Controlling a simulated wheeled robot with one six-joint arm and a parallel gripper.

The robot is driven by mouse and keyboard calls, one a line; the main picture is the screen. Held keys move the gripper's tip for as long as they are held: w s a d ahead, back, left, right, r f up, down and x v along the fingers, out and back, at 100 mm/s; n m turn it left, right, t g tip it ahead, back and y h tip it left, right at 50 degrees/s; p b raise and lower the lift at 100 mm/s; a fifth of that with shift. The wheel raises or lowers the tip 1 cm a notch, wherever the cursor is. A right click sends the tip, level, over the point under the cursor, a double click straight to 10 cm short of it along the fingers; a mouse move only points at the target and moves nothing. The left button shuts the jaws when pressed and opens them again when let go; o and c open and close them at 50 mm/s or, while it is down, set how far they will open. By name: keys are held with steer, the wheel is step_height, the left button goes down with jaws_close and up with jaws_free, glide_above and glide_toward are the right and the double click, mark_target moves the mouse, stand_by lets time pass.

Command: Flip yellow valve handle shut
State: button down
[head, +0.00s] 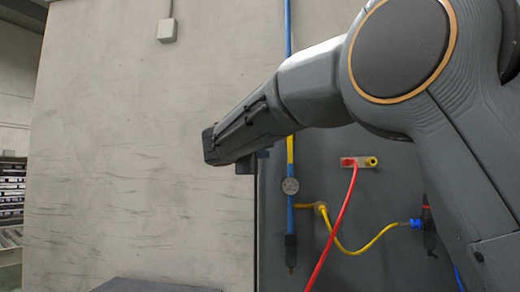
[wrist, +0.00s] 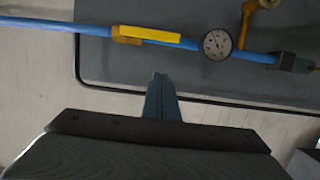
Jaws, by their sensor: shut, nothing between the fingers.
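The yellow valve handle (wrist: 146,37) sits on a blue pipe (wrist: 60,25) in the wrist view and lies nearly in line with the pipe. In the head view the handle (head: 290,150) is a short yellow strip on the upright blue pipe (head: 288,30), partly hidden by my arm. My gripper (wrist: 160,78) is shut and empty. Its tips are a short way from the handle in the wrist view, and appear apart from it. In the head view the gripper fingers are mostly hidden behind my wrist.
A round gauge (head: 290,186) sits on the pipe just below the handle. A yellow hose (head: 360,250) and a red hose (head: 335,225) hang from fittings on the dark panel (head: 390,180). A grey box (head: 167,30) is on the wall. The wall at left is clear.

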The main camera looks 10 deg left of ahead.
mark_target(290, 147)
steer(key=w+d+p, duration=0.3)
steer(key=w+d, duration=0.1)
steer(key=d, duration=0.1)
stand_by(0.3)
